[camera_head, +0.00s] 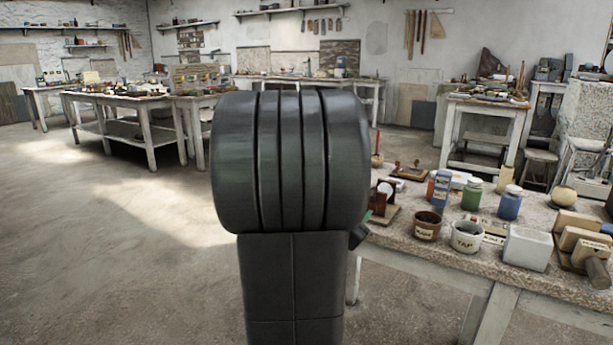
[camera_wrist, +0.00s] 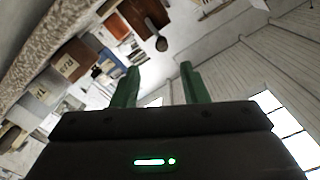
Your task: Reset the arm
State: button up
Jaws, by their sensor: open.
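My gripper (camera_wrist: 159,70) shows in the wrist view with its two green fingers apart and nothing held between them. The wrist view is tilted, with the worktable along its left side. In the head view my dark arm stands upright in the middle and hides most of the gripper. Only a small green and dark part of it shows at the arm's right side, near the left end of the worktable (camera_head: 400,250).
The worktable at right carries a brown pot (camera_head: 428,226), a white pot marked "TAP" (camera_head: 467,238), a white block (camera_head: 527,249), blue (camera_head: 510,203) and green (camera_head: 471,196) jars, and a pale sphere (camera_head: 563,197). Open floor (camera_head: 100,260) lies to the left.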

jog(key=b+x, duration=0.1)
jog(key=x, duration=0.9)
jog(key=shift+a, duration=0.1)
jog(key=shift+s, duration=0.1)
jog(key=p+v, duration=0.2)
jog(key=v, duration=1.2)
jog(key=b+x, duration=0.2)
jog(key=x, duration=1.2)
jog(key=shift+f, duration=0.1)
jog(key=shift+n+p, duration=0.3)
jog(key=shift+p, duration=0.1)
jog(key=shift+w+a+r+n+p, duration=0.1)
jog(key=shift+w+a+n+p, duration=0.15)
jog(key=shift+n, duration=0.25)
jog(key=shift+w+a+r+n+p, duration=0.1)
jog(key=shift+r+n+p, duration=0.05)
jog(key=shift+n+p, duration=0.3)
jog(key=shift+w+a+f+n+p, duration=0.1)
jog(key=shift+a+f+n+p, duration=0.1)
jog(key=shift+n, duration=0.4)
jog(key=shift+w+a+f+n+p, duration=0.1)
jog(key=shift+n+p, duration=0.1)
jog(key=shift+n, duration=0.35)
